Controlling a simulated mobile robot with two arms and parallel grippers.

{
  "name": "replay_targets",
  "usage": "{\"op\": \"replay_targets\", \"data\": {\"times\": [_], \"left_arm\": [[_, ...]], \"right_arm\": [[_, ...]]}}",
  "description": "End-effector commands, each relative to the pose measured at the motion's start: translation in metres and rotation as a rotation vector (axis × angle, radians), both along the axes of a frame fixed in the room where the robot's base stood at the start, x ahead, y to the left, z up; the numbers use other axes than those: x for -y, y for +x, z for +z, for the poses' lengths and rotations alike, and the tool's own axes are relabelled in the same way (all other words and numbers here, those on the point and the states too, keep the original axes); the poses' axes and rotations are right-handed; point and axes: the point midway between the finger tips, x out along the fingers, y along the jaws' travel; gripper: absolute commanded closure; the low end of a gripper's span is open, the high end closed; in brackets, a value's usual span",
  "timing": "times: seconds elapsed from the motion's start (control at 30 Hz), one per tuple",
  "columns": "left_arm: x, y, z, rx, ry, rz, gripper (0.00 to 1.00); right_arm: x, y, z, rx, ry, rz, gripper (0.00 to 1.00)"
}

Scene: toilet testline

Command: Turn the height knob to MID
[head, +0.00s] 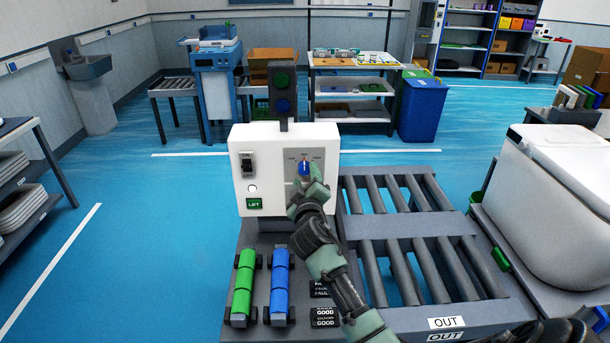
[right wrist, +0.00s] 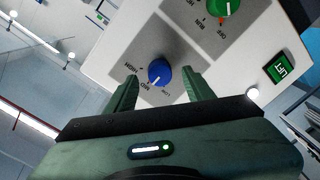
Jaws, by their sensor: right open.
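In the right wrist view the knob (right wrist: 159,73) has a white pointer line that points roughly toward the MID mark, with HIGH and LOW to either side. My right gripper (head: 308,188) is open just in front of the knob. In the right wrist view its fingers (right wrist: 160,88) stand apart on both sides of the knob, with visible gaps; I cannot tell contact in depth. My left gripper is not in view.
A green knob (right wrist: 223,6) and a green LIFT sign (right wrist: 282,67) are on the same box. A signal light (head: 282,92) stands above it. Roller conveyors (head: 425,262) lie to the right, beside a large white object (head: 555,185). Green (head: 243,282) and blue (head: 279,282) cylinders lie below.

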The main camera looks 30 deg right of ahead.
Motion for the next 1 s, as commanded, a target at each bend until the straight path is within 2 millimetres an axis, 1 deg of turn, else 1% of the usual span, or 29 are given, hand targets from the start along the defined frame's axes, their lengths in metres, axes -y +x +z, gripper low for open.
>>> {"op": "replay_targets", "data": {"times": [0.03,0.1,0.3,0.47,0.9,0.97,1.0], "left_arm": [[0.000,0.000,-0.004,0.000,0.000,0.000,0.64],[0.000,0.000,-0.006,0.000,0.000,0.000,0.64],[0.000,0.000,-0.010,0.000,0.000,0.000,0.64],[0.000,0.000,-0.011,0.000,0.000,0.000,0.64],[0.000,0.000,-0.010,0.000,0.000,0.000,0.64],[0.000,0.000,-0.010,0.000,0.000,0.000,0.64],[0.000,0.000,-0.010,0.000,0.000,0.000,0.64]], "right_arm": [[-0.006,-0.008,-0.003,0.000,0.001,0.001,0.47],[-0.011,-0.018,-0.002,0.000,0.001,0.001,0.47],[-0.022,-0.037,0.000,0.000,0.000,0.001,0.47],[-0.025,-0.042,0.001,-0.001,0.000,0.001,0.47],[-0.025,-0.041,0.001,-0.001,0.000,0.001,0.47],[-0.025,-0.043,-0.001,-0.005,0.006,0.001,0.47],[-0.026,-0.046,-0.006,-0.014,0.018,-0.001,0.47]]}}
